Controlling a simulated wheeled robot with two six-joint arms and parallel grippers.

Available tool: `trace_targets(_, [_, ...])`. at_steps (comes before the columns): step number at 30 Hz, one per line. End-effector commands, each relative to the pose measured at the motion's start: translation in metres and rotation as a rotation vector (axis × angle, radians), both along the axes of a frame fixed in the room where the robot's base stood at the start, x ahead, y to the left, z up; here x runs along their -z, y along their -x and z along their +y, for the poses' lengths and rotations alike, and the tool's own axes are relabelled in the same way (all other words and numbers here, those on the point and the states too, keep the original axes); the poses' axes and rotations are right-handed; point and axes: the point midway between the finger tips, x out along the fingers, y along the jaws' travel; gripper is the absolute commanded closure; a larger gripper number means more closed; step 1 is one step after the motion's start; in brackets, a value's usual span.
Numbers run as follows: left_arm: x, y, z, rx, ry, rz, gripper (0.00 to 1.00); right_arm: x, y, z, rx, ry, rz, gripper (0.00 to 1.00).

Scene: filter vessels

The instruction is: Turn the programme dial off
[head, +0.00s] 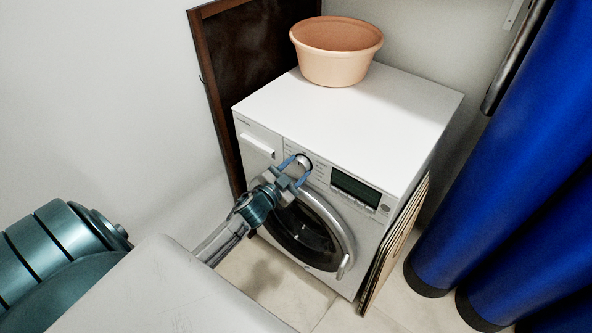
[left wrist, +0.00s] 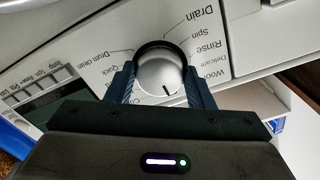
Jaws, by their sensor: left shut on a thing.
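The programme dial (head: 303,161) is a round silver knob on the front panel of the white washing machine (head: 352,118). In the left wrist view the dial (left wrist: 162,76) has a dark ring around it and a short dark pointer mark on its face. Printed labels such as Drain, Spin, Rinse, Quick and Drum clean surround it; the labels below are hidden by my gripper. My left gripper (head: 294,170) is shut on the dial, with one blue finger on each side. My right gripper is not in view.
A peach basin (head: 336,62) stands on top of the machine. A dark framed board (head: 240,62) leans behind it at the left. Flat boards (head: 393,250) stand against its right side. Blue rolls (head: 500,170) stand at the right. The round door (head: 308,232) is below the dial.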

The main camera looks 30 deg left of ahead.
Motion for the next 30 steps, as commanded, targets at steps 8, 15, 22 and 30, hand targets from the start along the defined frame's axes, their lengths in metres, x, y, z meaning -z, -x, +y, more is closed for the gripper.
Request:
trace_targets(8, [0.0001, 0.0001, 0.0003, 0.0, -0.036, -0.002, 0.75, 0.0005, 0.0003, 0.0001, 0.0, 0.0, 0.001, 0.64])
trace_targets(15, [0.0001, 0.0001, 0.0003, 0.0, -0.036, -0.002, 0.75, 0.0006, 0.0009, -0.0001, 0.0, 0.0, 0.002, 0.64])
trace_targets(22, [0.0, 0.0, 0.0002, 0.0, -0.036, -0.002, 0.31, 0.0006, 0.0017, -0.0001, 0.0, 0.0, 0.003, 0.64])
trace_targets(30, [0.0005, 0.0006, 0.0003, 0.0, -0.036, -0.003, 0.31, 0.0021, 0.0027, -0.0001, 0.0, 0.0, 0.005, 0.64])
